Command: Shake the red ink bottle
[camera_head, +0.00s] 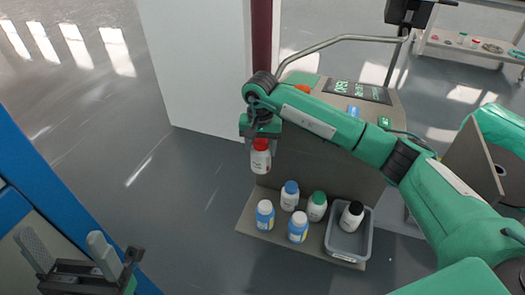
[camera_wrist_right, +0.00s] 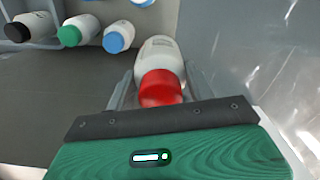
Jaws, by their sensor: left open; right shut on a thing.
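The red ink bottle (camera_head: 261,158) is white with a red cap and hangs below my right gripper (camera_head: 262,133), above and to the left of the shelf with the other bottles. In the right wrist view the red cap (camera_wrist_right: 160,87) sits between the fingers of my right gripper (camera_wrist_right: 158,85), with the white body beyond it. My right gripper is shut on this bottle near its cap. My left gripper (camera_head: 70,245) is at the bottom left, with its fingers apart and nothing between them.
A cart shelf (camera_head: 260,228) holds several bottles with blue and green caps. A grey bin (camera_head: 345,255) on it holds a black-capped bottle (camera_head: 352,216). A white panel (camera_head: 195,60) stands behind. The floor left of the shelf is clear.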

